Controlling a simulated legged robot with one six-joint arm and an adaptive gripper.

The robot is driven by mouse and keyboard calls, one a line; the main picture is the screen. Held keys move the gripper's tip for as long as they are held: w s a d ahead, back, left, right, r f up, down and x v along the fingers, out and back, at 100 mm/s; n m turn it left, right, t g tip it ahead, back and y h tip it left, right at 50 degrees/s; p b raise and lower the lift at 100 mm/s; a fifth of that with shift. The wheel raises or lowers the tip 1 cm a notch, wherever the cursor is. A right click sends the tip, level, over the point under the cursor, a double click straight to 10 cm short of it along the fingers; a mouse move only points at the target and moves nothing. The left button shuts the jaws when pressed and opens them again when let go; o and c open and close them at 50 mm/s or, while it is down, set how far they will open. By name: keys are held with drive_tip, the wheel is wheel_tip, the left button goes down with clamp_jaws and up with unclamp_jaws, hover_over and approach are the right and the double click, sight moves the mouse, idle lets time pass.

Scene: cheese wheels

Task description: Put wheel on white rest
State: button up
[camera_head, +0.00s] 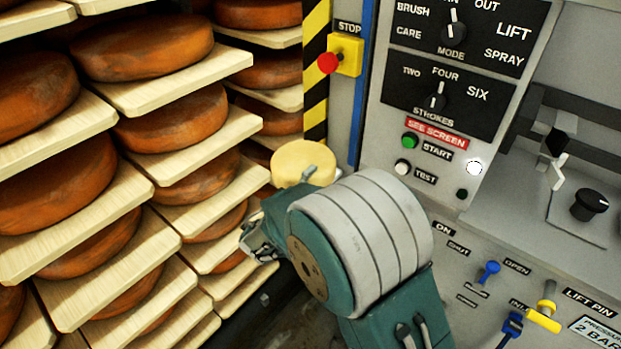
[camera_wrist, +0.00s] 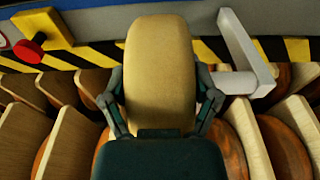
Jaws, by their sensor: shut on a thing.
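A pale yellow cheese wheel (camera_wrist: 160,75) stands between the two fingers of my gripper (camera_wrist: 161,95) in the wrist view, with a finger against each side. My gripper is shut on it. In the head view the pale wheel (camera_head: 300,160) shows just beyond my arm, in front of the shelves, and my arm hides its lower part. A white angled bracket (camera_wrist: 238,50), which looks like the white rest, is right of the wheel in the wrist view. A gap shows between its upright bar and the wheel. I cannot make out the bracket in the head view.
Wooden shelf boards (camera_head: 165,85) with several orange-brown wheels (camera_head: 150,45) fill the left. A yellow stop box with a red button (camera_head: 329,63) hangs beside a striped post (camera_head: 316,105). A grey control panel (camera_head: 385,120) with knobs and levers stands close on the right.

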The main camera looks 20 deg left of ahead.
drive_tip(key=o, duration=1.2)
drive_tip(key=shift+c, duration=0.2)
drive_tip(key=v, duration=1.2)
drive_tip(key=shift+r, duration=0.1)
